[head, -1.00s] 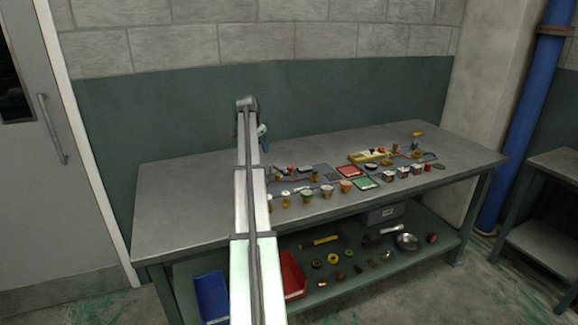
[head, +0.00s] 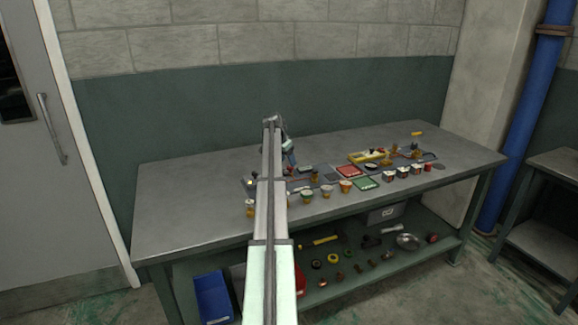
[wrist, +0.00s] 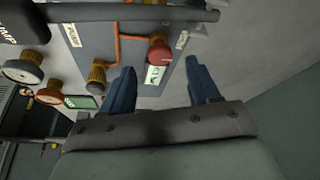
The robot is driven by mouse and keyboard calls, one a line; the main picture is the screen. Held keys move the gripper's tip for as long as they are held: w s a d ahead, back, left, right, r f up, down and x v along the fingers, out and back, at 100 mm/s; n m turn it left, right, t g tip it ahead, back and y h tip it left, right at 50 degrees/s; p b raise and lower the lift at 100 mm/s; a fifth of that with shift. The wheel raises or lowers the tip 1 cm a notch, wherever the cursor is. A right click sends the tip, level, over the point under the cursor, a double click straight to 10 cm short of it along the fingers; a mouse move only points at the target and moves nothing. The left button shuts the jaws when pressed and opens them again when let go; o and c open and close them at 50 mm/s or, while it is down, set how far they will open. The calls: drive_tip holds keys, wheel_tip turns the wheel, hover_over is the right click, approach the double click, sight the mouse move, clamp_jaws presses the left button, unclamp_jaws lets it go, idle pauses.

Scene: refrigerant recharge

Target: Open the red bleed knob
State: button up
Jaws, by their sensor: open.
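The red knob (wrist: 159,52) shows in the wrist view, on a grey panel (wrist: 126,20) at the end of an orange pipe. A small pale label with green markings (wrist: 155,76) lies beside it. My gripper (wrist: 160,66) is open, its two dark blue fingers spread to either side of the knob in the picture. Nothing is between the fingers that I can see held, and I cannot tell the gap in depth to the knob. In the head view my gripper (head: 290,160) is over the left part of the bench items, and my arm hides much there.
Brass fittings (wrist: 96,75) and round gauges (wrist: 22,72) stand left of the knob in the wrist view. A black bar (wrist: 120,12) crosses the top. In the head view the bench (head: 185,195) is bare at left; red (head: 349,172) and green (head: 366,182) trays lie right.

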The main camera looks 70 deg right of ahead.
sight(290, 167)
drive_tip(key=shift+x, duration=1.95)
drive_tip(key=shift+c, duration=0.4)
drive_tip(key=c, duration=1)
drive_tip(key=shift+o, duration=0.2)
